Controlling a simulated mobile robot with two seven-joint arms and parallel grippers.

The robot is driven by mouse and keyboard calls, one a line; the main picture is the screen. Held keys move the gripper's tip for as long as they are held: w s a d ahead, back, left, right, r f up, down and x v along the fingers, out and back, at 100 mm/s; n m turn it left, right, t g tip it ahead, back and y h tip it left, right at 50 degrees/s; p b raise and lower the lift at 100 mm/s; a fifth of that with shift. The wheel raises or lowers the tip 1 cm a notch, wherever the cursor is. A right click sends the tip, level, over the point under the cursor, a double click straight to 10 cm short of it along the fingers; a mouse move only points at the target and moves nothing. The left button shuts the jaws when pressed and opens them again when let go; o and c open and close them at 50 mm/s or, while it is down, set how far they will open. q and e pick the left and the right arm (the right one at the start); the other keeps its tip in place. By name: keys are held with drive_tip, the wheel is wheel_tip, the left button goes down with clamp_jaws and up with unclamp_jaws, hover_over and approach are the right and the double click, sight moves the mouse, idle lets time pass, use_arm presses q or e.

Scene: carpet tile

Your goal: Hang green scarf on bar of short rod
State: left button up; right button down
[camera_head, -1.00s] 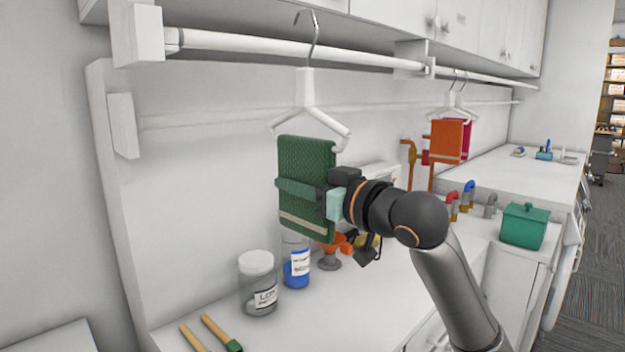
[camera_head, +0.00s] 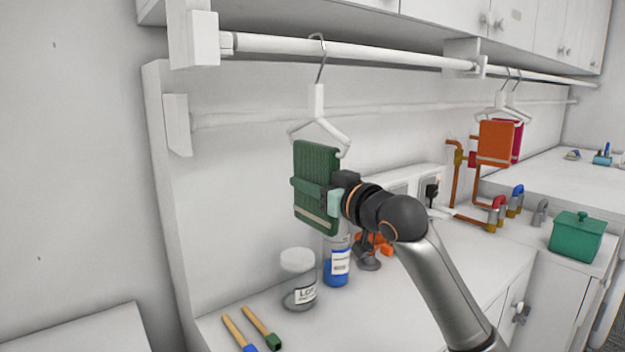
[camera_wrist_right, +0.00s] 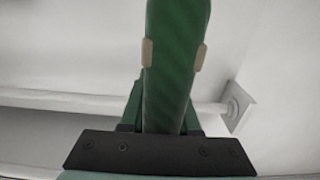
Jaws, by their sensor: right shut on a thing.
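The green scarf (camera_head: 317,165) is folded over a white hanger (camera_head: 318,110) with a metal hook. My right gripper (camera_head: 318,194) is shut on the scarf, and the hanger stands upright above it. The scarf also fills the middle of the right wrist view (camera_wrist_right: 172,60), between two pale fingertips. The hook's top overlaps the near white bar (camera_head: 390,54), close to its top edge. I cannot tell whether the hook is over the bar or only in front of it. My left gripper is not in view.
An orange scarf (camera_head: 496,143) and a red one (camera_head: 518,140) hang on hangers at the far bar (camera_head: 540,77). Below are a lidded jar (camera_head: 298,280), a blue bottle (camera_head: 337,265), two brushes (camera_head: 262,328) and a green pot (camera_head: 577,236). A bracket (camera_head: 203,38) holds the near bar's left end.

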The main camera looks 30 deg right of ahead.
drive_tip(key=shift+f, duration=0.2)
drive_tip(key=c, duration=0.6)
unclamp_jaws()
drive_tip(key=shift+o, duration=0.2)
drive_tip(key=shift+s, duration=0.1)
drive_tip(key=s+b, duration=0.3)
drive_tip(key=s, duration=0.9)
drive_tip(key=shift+s+d, duration=0.15)
drive_tip(key=shift+d, duration=0.3)
